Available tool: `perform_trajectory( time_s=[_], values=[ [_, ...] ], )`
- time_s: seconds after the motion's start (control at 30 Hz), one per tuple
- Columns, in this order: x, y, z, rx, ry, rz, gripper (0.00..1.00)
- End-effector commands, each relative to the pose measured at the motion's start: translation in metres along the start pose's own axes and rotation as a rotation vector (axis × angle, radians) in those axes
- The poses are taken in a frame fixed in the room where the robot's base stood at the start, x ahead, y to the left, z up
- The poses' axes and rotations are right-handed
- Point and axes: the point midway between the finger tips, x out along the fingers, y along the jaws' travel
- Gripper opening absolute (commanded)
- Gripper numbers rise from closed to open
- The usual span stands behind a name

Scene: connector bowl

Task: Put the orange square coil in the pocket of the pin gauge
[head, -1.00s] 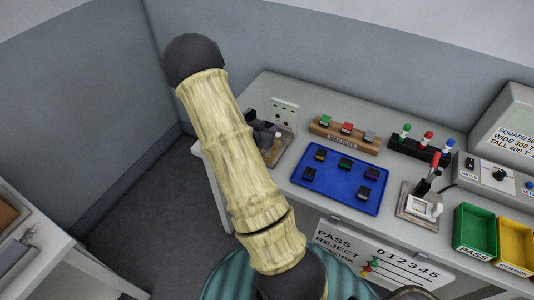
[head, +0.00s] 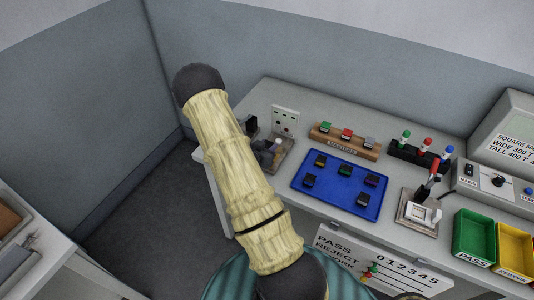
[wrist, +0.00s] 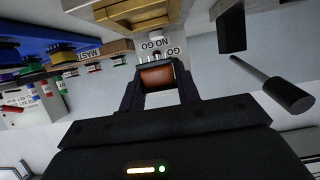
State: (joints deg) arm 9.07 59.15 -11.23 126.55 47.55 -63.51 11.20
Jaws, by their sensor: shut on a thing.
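The orange square coil (wrist: 157,77) sits between the two dark fingers of my gripper (wrist: 158,85) in the wrist view. My gripper is shut on it. Just beyond the coil is a white face lettered GO and NO GO, apparently the pin gauge (wrist: 172,46). Its pocket is not clear, and I cannot tell whether the coil touches the gauge. In the head view my gripper (head: 268,157) is beside a small fixture (head: 287,155) at the table's left end. The coil is hidden there.
A blue tray (head: 338,202) with several dark components lies to the right. A wooden rack (head: 345,140) stands behind it. An upright white panel (head: 285,119) and a black block (head: 251,123) are near my gripper. Green (head: 474,232) and yellow (head: 515,248) bins stand at right.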

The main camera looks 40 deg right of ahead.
Motion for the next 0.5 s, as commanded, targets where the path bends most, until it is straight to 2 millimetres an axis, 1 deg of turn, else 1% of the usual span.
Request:
perform_trajectory(
  time_s=[0.2, 0.3, 0.5],
  values=[
    [0.01, 0.001, 0.024, -0.003, -0.002, 0.001, 0.06],
    [0.013, 0.001, 0.033, -0.002, -0.002, 0.001, 0.06],
    [0.014, 0.0, 0.035, 0.0, 0.0, 0.0, 0.06]
  ],
)
